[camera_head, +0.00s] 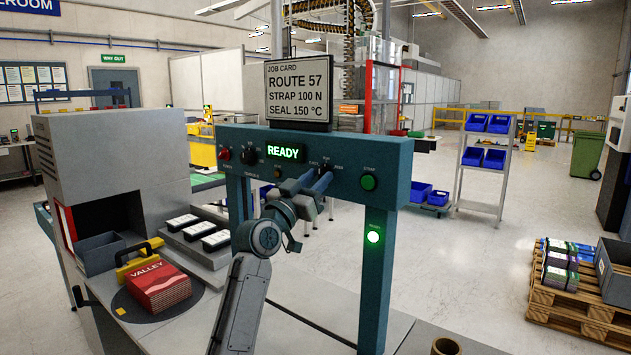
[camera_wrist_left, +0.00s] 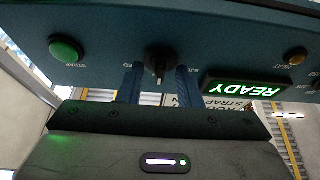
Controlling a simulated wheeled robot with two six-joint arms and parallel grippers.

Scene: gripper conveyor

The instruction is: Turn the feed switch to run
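The feed switch is a black rotary knob (camera_wrist_left: 158,60) on the teal control panel (camera_head: 235,135). In the left wrist view, where the panel appears upside down, its narrow handle points down the picture. In the head view the knob (camera_head: 325,165) is partly hidden by my gripper, and its position labels are too small to read surely. My left gripper (camera_wrist_left: 159,80) is open, with its two blue fingers apart on either side of the handle and gaps visible. In the head view the gripper (camera_head: 318,184) reaches up to the panel. My right gripper is not in view.
Beside the knob are the lit READY display (camera_head: 285,151) and the green STRAP button (camera_head: 368,183). A red button (camera_head: 224,154) and another black knob (camera_head: 248,156) are further left. Red VALLEY packs (camera_head: 158,287) lie on a round plate below. A job card (camera_head: 299,88) stands above.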

